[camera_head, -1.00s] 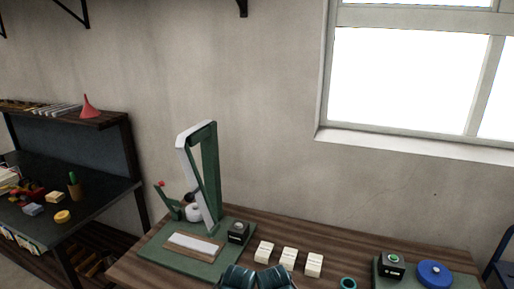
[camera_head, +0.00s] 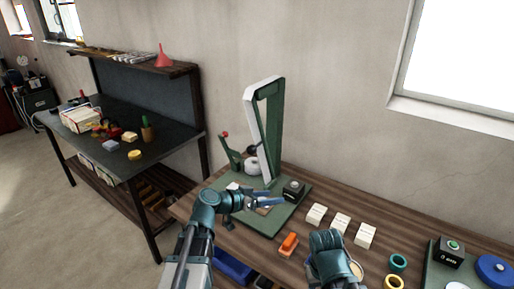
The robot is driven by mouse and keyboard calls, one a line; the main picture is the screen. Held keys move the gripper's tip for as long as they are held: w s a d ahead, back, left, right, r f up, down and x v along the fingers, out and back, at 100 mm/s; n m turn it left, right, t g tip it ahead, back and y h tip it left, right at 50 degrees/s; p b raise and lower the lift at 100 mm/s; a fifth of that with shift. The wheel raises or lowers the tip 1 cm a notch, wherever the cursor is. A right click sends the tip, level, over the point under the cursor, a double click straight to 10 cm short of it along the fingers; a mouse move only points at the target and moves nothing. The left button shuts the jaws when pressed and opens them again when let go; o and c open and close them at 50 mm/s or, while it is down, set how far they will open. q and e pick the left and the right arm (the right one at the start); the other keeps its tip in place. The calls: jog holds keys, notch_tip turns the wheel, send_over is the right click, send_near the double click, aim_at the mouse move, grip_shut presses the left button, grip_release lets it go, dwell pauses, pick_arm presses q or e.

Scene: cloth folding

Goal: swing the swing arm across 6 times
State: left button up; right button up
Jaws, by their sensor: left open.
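A tall slanted white and green arm (camera_head: 265,125) stands on a green base plate (camera_head: 262,222) on the wooden bench. It looks like the swing arm. A small lever with a red tip (camera_head: 225,140) and a white round part (camera_head: 252,165) are at its left foot. My left gripper (camera_head: 270,200) is open over the base plate, in front of the arm's foot, and hides part of the plate. It appears empty and apart from the tall arm. My right arm's teal end (camera_head: 335,262) is at the bottom centre; its fingers cannot be made out.
A black box (camera_head: 293,190) sits on the plate's right side. Three white blocks (camera_head: 340,224), an orange item (camera_head: 289,243) and teal and yellow rings (camera_head: 397,263) lie on the bench.

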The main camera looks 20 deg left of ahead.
aim_at(256, 146)
pick_arm(q)
jog(key=w+a+r+n+t+y, duration=0.1)
jog(key=w+a+r+t, duration=0.2)
jog(key=a, duration=0.4)
jog(key=w+a+r+n+t+y, duration=0.1)
jog(key=a+r+t, duration=0.35)
jog(key=a, duration=0.25)
jog(key=shift+g, duration=0.45)
jog(key=x, duration=1.3)
jog(key=shift+w+f, duration=0.1)
jog(key=shift+w, duration=0.15)
grip_shut()
